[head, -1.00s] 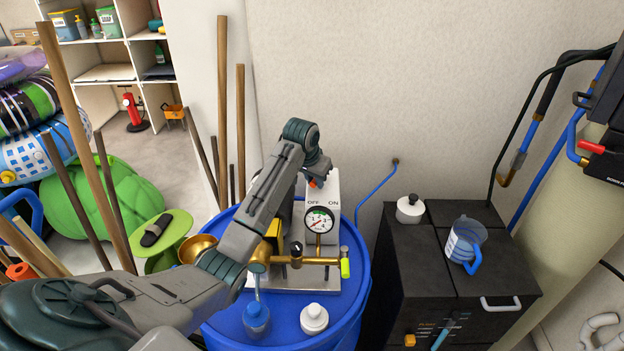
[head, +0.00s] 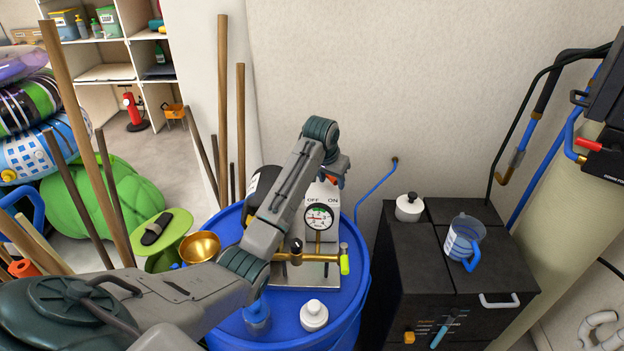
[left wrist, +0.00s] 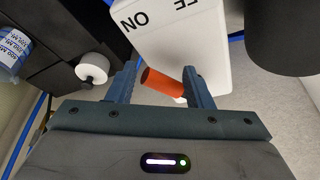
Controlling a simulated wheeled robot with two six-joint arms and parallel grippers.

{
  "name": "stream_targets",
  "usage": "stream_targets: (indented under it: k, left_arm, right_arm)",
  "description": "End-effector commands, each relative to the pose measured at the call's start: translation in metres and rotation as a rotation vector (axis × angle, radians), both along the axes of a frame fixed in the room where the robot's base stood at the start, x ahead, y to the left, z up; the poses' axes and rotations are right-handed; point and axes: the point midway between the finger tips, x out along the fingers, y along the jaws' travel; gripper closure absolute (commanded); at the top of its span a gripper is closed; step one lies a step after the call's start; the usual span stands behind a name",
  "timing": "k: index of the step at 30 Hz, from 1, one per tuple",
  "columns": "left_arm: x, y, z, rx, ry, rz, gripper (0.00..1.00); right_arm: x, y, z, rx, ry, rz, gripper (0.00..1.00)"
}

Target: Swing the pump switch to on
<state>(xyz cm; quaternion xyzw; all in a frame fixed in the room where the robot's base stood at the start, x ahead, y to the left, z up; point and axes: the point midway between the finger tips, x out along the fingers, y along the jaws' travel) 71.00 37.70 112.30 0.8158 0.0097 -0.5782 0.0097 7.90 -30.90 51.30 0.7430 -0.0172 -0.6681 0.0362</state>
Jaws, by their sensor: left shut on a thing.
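The white pump box (head: 324,240) stands on a blue barrel (head: 352,265), with OFF and ON printed on its face above a round gauge (head: 320,217). The orange-red switch (left wrist: 163,83) is at its top, partly hidden by my gripper in the head view. My left gripper (left wrist: 160,72) is shut on the switch, one finger on each side of it. In the head view the left gripper (head: 335,178) is at the top of the box, on the ON side. The ON label (left wrist: 134,20) shows upside down in the left wrist view. My right gripper is not in view.
A black cabinet (head: 400,270) with a white jar (head: 409,208) and a measuring jug (head: 464,243) stands to the right. A white-capped bottle (head: 313,315) and a brass bowl (head: 199,248) are near the pump. Wooden poles (head: 223,110) rise behind left.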

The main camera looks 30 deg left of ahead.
Motion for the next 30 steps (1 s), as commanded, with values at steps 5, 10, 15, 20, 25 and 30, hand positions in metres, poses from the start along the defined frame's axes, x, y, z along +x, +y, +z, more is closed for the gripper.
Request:
stream_targets:
  k: [5,10,15,20,25,30]
  left_arm:
    - [0.001,0.001,0.031,0.006,-0.038,-0.004,0.60]
    - [-0.006,0.001,0.046,0.005,-0.035,-0.003,0.60]
    - [-0.013,0.001,0.060,0.005,-0.029,0.000,0.60]
    - [-0.017,0.001,0.068,0.004,-0.024,0.001,0.60]
    - [-0.019,0.001,0.070,0.003,-0.020,0.001,0.60]
    - [-0.019,0.001,0.069,0.003,-0.019,0.001,0.60]
  right_arm:
    - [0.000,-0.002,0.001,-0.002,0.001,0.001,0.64]
    - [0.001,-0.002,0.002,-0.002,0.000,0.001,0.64]
    - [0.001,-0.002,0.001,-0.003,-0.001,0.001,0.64]
    - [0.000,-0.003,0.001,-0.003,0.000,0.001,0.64]
    - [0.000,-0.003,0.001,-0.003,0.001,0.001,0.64]
    - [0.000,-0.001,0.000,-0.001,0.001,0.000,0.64]
